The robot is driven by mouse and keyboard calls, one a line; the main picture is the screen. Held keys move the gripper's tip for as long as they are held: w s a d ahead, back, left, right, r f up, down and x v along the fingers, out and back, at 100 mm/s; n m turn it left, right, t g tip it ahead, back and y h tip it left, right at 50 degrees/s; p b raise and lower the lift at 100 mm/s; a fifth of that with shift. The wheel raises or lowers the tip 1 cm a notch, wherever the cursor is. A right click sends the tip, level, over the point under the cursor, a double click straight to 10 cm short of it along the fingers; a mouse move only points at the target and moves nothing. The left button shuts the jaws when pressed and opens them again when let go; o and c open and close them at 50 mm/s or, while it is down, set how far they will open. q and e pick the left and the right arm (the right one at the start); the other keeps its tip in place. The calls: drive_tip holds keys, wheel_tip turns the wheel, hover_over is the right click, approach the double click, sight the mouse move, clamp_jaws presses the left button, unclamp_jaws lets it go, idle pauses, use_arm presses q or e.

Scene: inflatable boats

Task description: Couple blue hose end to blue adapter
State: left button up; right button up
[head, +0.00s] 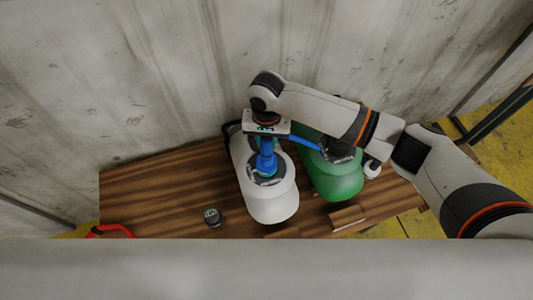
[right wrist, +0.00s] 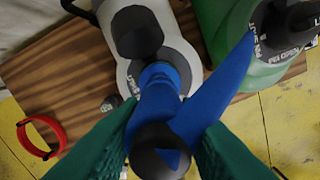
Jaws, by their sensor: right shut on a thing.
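My right gripper (head: 267,137) points down over the white boat-shaped body (head: 273,207). In the right wrist view its green fingers (right wrist: 165,152) are shut on the blue hose end (right wrist: 152,108), a blue piece with a dark round part between the fingers. A blue band runs from it up to the right, toward the green body. The blue adapter (right wrist: 163,72) shows as a blue ring on the white body, just beyond the held piece. They overlap in view, and I cannot tell whether they touch. My left gripper is not in view.
The green body (head: 338,183) stands close beside the white one on the wooden table (head: 150,190). A small dark cap (head: 212,216) lies left of them, and a red ring (head: 108,230) is at the front left. A wooden block (head: 347,217) is at front right. The left tabletop is mostly clear.

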drive_tip(key=shift+f+b, duration=0.35)
drive_tip(key=shift+f, duration=0.6)
idle(0.6)
drive_tip(key=o, duration=1)
drive_tip(key=shift+o, duration=0.2)
wheel_tip(320, 180, up, 12)
drive_tip(key=shift+r+b, duration=0.1)
drive_tip(key=shift+b, duration=1)
